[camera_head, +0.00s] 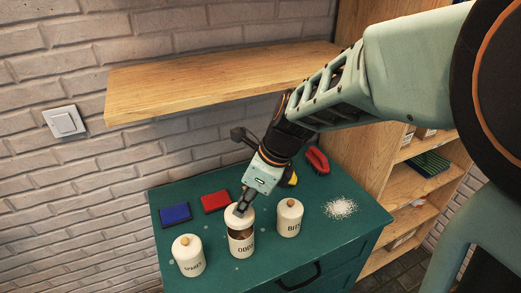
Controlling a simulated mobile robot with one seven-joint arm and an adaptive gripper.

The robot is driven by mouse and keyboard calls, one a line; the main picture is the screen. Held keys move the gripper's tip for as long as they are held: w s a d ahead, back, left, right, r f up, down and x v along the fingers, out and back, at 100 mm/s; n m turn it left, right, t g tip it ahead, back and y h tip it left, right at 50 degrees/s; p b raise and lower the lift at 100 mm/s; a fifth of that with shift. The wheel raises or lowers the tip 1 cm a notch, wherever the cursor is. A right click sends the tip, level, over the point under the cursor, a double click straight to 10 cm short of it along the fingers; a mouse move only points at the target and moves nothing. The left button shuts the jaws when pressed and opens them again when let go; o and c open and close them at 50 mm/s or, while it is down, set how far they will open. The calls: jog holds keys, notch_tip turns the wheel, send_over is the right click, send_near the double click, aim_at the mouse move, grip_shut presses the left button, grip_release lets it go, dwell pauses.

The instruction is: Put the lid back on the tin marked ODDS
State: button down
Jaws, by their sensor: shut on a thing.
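The tin marked ODDS (242,248) stands on the green cabinet top between two other tins. A dark brownish band of its open inside shows below the lid. The white lid (234,219) is at the tin's mouth, over its back part, and looks apart from the front rim. I cannot tell whether it touches the rim at the back. My gripper (241,209) is shut on the lid from above. The fingers hide the lid's knob and part of its top.
A lidded tin marked SPARES (190,263) stands to the left and one marked BITS (288,223) to the right. Blue (174,214) and red (215,201) pads lie behind. White grains (341,208) lie at the right. A wooden shelf (210,82) hangs above.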

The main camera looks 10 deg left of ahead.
aim_at(248, 214)
jog(key=shift+f+b, duration=2.1)
jog(key=shift+f, duration=0.6)
jog(key=shift+p, duration=0.5)
jog(key=shift+f+p, duration=0.2)
jog(key=shift+p, duration=0.2)
dwell(0.6)
jog(key=c, duration=1.3)
grip_release()
jog(key=shift+r, duration=0.1)
jog(key=shift+r+p, duration=3.45)
jog(key=shift+p, duration=0.25)
